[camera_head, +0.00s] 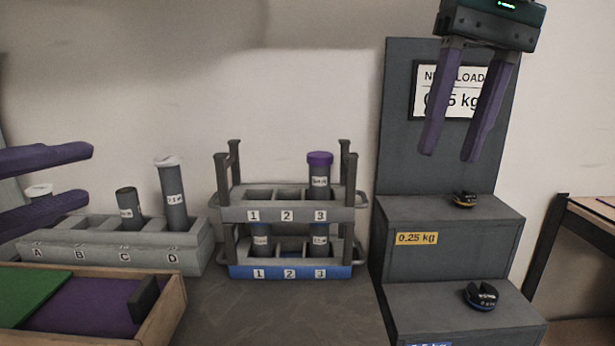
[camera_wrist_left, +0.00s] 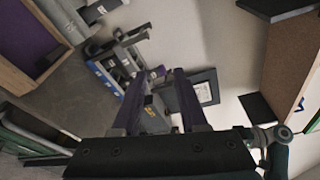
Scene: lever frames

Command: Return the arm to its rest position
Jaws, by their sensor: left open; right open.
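My left gripper (camera_head: 89,177) comes in from the left edge of the head view, with two purple fingers apart and nothing between them. It is above and in front of the lettered rack on the left. In the left wrist view the same gripper (camera_wrist_left: 159,73) shows its fingers spread, with no object held. My right gripper (camera_head: 449,156) hangs at the upper right, fingers pointing down, open and empty, in front of the grey panel with the load sign (camera_head: 440,90). The arm links are mostly out of the head view.
The lettered rack (camera_head: 100,246) holds several tubes. A two-level numbered rack (camera_head: 290,214) stands at centre, with a purple-capped tube (camera_head: 320,172) on top. A wooden tray (camera_head: 165,308) lies front left. Grey steps (camera_head: 455,258) carry small dark weights. A wooden table (camera_head: 590,212) stands right.

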